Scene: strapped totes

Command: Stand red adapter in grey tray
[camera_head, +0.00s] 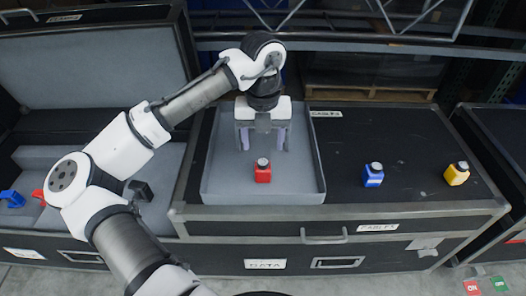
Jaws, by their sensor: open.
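The red adapter (262,173) is a small red block with a grey round top. It stands upright inside the grey tray (225,185), near the tray's front middle. My gripper (263,145) is above the tray, fingers pointing down, open and empty. Its fingers appear behind and above the adapter in the picture, apart from it. The tray is a shallow grey box on the black case top, with its front wall and right wall visible.
A blue adapter (373,175) and a yellow adapter (456,174) stand on the black case top (410,150) right of the tray. An open case (160,210) at left holds blue, red and black items. The case top between tray and blue adapter is clear.

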